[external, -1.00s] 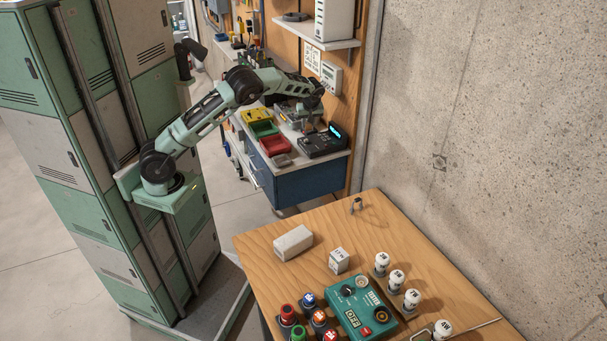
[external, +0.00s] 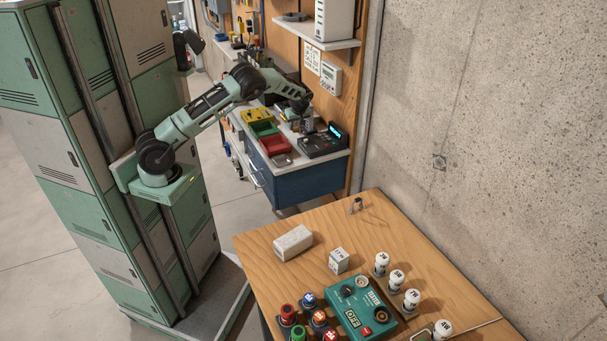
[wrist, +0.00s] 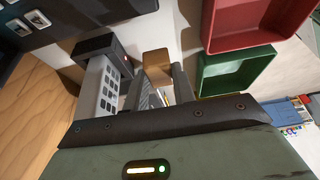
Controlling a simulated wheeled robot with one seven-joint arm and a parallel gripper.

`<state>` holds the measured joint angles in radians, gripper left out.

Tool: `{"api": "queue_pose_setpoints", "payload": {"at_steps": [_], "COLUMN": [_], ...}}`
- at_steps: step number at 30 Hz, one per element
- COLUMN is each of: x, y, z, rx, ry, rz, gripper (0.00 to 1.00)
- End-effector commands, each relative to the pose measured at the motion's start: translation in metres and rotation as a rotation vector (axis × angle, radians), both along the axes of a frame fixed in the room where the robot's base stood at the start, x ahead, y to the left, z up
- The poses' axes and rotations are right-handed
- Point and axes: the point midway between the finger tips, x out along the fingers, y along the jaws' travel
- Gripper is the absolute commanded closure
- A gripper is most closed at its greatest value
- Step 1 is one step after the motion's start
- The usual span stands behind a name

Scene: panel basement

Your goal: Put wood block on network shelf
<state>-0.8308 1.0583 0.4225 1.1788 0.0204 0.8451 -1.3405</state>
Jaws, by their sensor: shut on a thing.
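A small brown wood block (wrist: 155,62) shows in the wrist view between the tips of my gripper (wrist: 160,85), which is shut on it. In the external view my gripper (external: 303,106) is low over the back workbench, close to its objects; the block cannot be made out there. A white wall shelf (external: 300,36), which looks like the network shelf, is fixed to the wooden panel above the bench. A white upright box and a dark flat item stand on it.
Green (wrist: 235,75) and red (wrist: 262,15) bins lie close beside my gripper. A dark device with a lit screen (external: 322,141) sits on the bench's right. A wall unit (external: 331,76) hangs below the shelf. The wooden table (external: 262,262) in front holds a control box and several bulbs.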

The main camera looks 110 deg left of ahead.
Motion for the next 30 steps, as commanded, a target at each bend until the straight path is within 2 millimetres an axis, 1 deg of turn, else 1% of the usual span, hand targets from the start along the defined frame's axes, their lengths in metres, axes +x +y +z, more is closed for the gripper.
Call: {"api": "queue_pose_setpoints", "payload": {"at_steps": [4, 9, 21, 22, 23, 24, 30], "x": [-0.001, 0.0, 0.0, 0.0, 0.0, 0.0, 0.0], "y": [-0.001, 0.0, 0.0, 0.0, 0.0, 0.0, 0.0], "z": [-0.013, -0.035, -0.043, -0.041, -0.041, -0.041, -0.041], "rx": [-0.003, -0.001, 0.0, 0.001, 0.0, 0.0, 0.0], "ry": [0.002, 0.001, 0.0, -0.001, 0.0, 0.0, 0.0], "rz": [0.0, -0.001, 0.0, 0.0, 0.0, 0.0, 0.0], "gripper": [0.99, 0.99, 0.99, 0.66, 0.57, 0.52, 0.52]}}
